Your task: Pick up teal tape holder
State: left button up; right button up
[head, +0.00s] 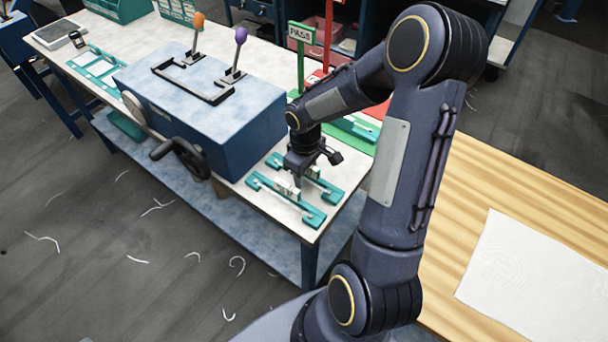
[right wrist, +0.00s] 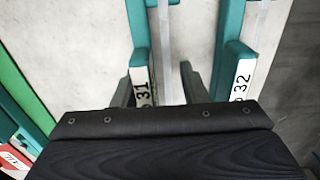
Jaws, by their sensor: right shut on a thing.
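Two teal tape holders lie side by side on the light workbench top near its right corner: a nearer one (head: 284,200) and a farther one (head: 328,188). In the right wrist view one holder is marked 31 (right wrist: 140,70) and the other is marked 32 (right wrist: 232,75). My right gripper (head: 300,179) points down at the farther holder. In the wrist view its fingers (right wrist: 158,88) stand on either side of the holder marked 31, shut on it. The holder marked 32 is outside the fingers. My left gripper is not in view.
A blue box with levers (head: 200,95) and a black handwheel (head: 182,158) stands left of the holders. A green PASS sign (head: 301,33) and a red post (head: 328,35) stand behind. A wooden table (head: 530,205) with a white sheet (head: 540,275) is at right.

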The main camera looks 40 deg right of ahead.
jog(key=shift+r, duration=0.1)
jog(key=shift+r, duration=0.55)
jog(key=s+a+r+b, duration=0.1)
jog(key=s+a+r, duration=0.2)
jog(key=a+r, duration=0.3)
jog(key=s+a+r+b, duration=0.2)
jog(key=a+r, duration=0.3)
jog(key=a, duration=0.1)
jog(key=shift+s+a+r, duration=0.35)
jog(key=shift+s+a, duration=0.05)
jog(key=o, duration=0.3)
grip_shut()
